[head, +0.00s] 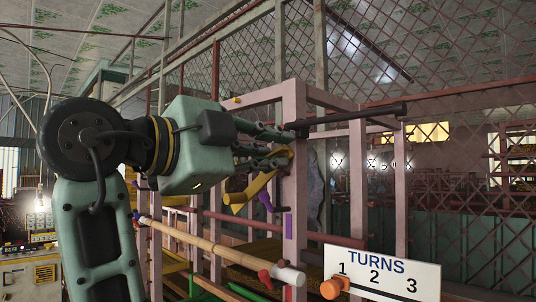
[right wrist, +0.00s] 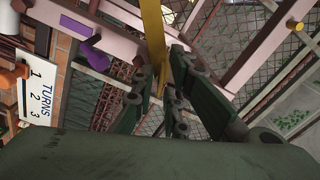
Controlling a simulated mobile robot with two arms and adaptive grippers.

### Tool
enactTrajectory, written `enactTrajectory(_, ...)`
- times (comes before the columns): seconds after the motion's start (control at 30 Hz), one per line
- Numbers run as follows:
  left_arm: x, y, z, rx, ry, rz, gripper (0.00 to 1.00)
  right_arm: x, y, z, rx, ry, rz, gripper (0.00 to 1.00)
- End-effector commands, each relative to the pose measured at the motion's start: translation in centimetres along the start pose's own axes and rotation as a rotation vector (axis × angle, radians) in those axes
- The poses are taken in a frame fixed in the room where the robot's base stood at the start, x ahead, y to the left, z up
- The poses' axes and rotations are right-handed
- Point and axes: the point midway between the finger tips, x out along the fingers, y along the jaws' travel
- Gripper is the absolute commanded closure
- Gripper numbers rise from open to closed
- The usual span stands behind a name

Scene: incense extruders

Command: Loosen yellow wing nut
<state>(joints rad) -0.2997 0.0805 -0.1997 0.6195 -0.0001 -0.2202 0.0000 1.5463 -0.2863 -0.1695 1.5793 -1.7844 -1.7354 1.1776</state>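The yellow wing nut (head: 258,190) sits on the front post of the pink frame, its long wing slanting down to the left. My right gripper (head: 288,147) reaches in from the left at the nut's upper end, its fingers spread apart. In the right wrist view, the yellow wing (right wrist: 152,30) comes down between the fingertips of my right gripper (right wrist: 162,80). The fingers stand on either side of the wing, and I cannot see firm contact. My left gripper is not in view.
A dark rod (head: 350,117) sticks out to the right just past the fingertips. A purple wing nut (head: 266,202) is close below. A wooden roller (head: 205,243) and a TURNS sign (head: 384,277) with an orange knob (head: 330,289) are lower. A mesh fence stands behind.

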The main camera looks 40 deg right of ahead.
Motion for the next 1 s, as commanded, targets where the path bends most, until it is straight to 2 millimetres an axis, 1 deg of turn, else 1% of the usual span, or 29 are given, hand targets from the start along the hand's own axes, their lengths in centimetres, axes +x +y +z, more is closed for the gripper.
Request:
enactTrajectory(0.03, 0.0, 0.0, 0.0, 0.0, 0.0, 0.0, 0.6, 0.0, 0.0, 0.0, 0.0, 0.0, -0.001, 0.8)
enactTrajectory(0.1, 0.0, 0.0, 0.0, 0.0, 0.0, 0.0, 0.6, 0.0, 0.0, 0.0, 0.001, 0.0, -0.001, 0.74)
enactTrajectory(0.13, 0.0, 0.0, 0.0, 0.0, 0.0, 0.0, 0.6, 0.0, 0.0, 0.0, 0.001, 0.0, -0.002, 0.73)
enactTrajectory(0.43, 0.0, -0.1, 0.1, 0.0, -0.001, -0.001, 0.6, 0.0, -0.1, 0.0, 0.001, 0.0, -0.003, 0.73)
enactTrajectory(0.53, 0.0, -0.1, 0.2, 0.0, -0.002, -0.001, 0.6, -0.4, -0.1, 0.0, 0.001, -0.001, -0.004, 0.73)
enactTrajectory(0.67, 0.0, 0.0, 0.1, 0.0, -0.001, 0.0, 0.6, -1.8, -0.2, 0.0, 0.001, -0.002, -0.006, 0.73)
enactTrajectory(0.9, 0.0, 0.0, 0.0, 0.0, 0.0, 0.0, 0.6, -5.6, -0.1, 0.0, 0.001, -0.002, -0.005, 0.73)
enactTrajectory(1.0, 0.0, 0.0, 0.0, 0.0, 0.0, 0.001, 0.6, -6.8, -0.1, 0.1, 0.0, -0.002, -0.004, 0.73)
